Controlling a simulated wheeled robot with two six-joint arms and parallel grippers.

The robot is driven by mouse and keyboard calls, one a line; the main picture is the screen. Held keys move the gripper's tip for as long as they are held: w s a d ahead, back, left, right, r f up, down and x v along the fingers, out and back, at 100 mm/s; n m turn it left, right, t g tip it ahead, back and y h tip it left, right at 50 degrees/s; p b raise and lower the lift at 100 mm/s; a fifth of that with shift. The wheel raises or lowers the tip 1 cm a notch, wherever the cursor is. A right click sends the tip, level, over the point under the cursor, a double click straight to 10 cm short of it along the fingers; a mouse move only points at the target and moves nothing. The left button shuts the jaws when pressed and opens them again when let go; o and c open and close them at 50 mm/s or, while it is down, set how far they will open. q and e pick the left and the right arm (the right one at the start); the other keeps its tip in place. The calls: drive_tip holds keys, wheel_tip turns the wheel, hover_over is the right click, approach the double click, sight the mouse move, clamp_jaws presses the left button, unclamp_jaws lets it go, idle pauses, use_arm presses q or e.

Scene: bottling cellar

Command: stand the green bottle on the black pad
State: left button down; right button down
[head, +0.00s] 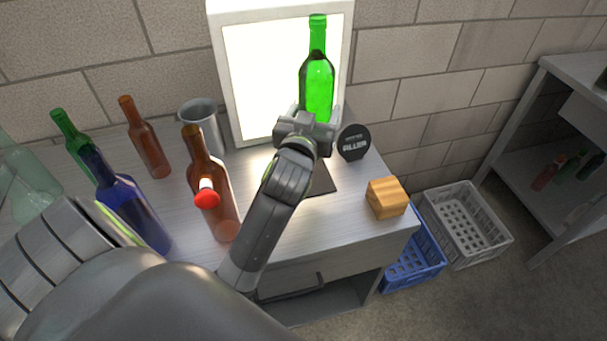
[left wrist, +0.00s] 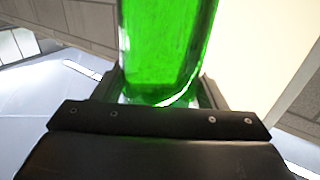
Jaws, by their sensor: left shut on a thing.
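My left gripper (head: 312,118) is shut on the lower part of a green bottle (head: 317,85). The bottle is upright or nearly so, its neck up, in front of the bright panel. In the left wrist view the green bottle (left wrist: 165,45) stands between the fingers of the left gripper (left wrist: 160,95). The black pad (head: 322,182) lies on the bench below and just right of my wrist, partly hidden by the arm. The bottle appears to be held above the bench, over the far side of the pad; the exact gap cannot be told. My right gripper is not in view.
A lit panel (head: 240,75) stands behind the bottle, with a round black sign (head: 354,142) beside it. A wooden block (head: 387,198) sits at the bench's right edge.

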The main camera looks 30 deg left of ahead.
use_arm(q)
drive_tip(key=shift+s+a+f+n+y, duration=0.15)
drive_tip(key=shift+a+n+y, duration=0.25)
drive_tip(key=shift+a, duration=0.6)
drive_tip(key=shift+a+f, duration=0.25)
wheel_tip(320, 180, down, 6)
drive_tip(key=shift+r+b, duration=0.2)
drive_tip(key=shift+b, duration=0.25)
drive_tip(key=shift+f+b, duration=0.35)
drive_tip(key=shift+f, duration=1.65)
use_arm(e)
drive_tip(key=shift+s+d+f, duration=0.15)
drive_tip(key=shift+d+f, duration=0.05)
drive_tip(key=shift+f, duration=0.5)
use_arm(q)
drive_tip(key=c, duration=0.7)
unclamp_jaws()
drive_tip(key=shift+f, duration=0.3)
drive_tip(key=o, duration=0.4)
drive_tip(key=shift+r, duration=0.1)
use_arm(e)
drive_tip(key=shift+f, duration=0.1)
use_arm(q)
drive_tip(key=shift+r, duration=0.1)
